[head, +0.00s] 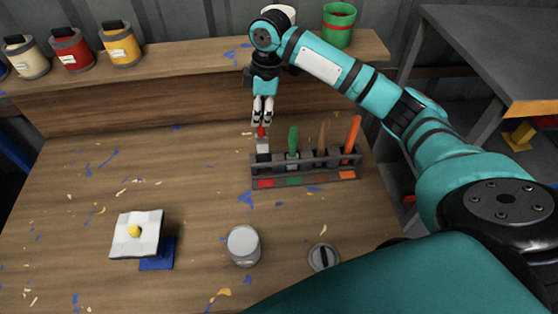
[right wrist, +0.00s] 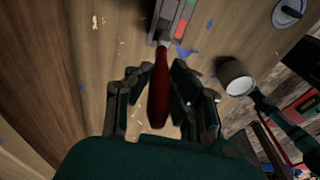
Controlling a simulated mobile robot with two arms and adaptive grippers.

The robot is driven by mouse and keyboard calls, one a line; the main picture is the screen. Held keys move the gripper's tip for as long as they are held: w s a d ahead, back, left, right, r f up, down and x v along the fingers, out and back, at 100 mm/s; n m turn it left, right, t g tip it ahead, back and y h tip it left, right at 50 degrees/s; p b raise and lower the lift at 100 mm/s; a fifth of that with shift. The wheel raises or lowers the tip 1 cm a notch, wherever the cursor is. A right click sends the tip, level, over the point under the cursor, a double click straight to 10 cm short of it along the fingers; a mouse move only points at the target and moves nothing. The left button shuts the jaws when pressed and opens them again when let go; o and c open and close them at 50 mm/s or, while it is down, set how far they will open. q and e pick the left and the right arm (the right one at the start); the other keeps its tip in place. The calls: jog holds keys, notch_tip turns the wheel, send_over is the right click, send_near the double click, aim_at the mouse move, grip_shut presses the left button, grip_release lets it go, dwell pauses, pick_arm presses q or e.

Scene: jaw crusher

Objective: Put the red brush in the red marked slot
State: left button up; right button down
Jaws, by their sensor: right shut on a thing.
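My right gripper (head: 262,110) is shut on the red brush (head: 262,132), over the left end of the rack (head: 310,175). The brush points down, and its pale ferrule and dark lower end are at the slot with the red mark (head: 266,184). I cannot tell how deep the lower end sits. In the right wrist view the red handle (right wrist: 158,92) lies between the fingers of my right gripper (right wrist: 159,76), with the rack (right wrist: 168,22) beyond it. My left gripper is not in view.
The green brush (head: 293,140), a brown-handled brush (head: 322,137) and an orange brush (head: 353,137) stand in the rack. Paint jars (head: 121,44) stand on the back shelf.

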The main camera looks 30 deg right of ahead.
aim_at(263, 142)
jog(key=shift+d+f, duration=0.15)
jog(key=shift+f, duration=0.1)
jog(key=f+p, duration=0.1)
jog(key=f, duration=0.4)
jog(key=shift+a, duration=0.2)
notch_tip(263, 142, down, 4)
jog(key=shift+d+f+p, duration=0.1)
jog(key=shift+p, duration=0.5)
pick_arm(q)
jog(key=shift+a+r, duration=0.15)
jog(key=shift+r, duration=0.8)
pick_arm(e)
jog(key=shift+f, duration=0.3)
jog(key=c, duration=1.2)
grip_release()
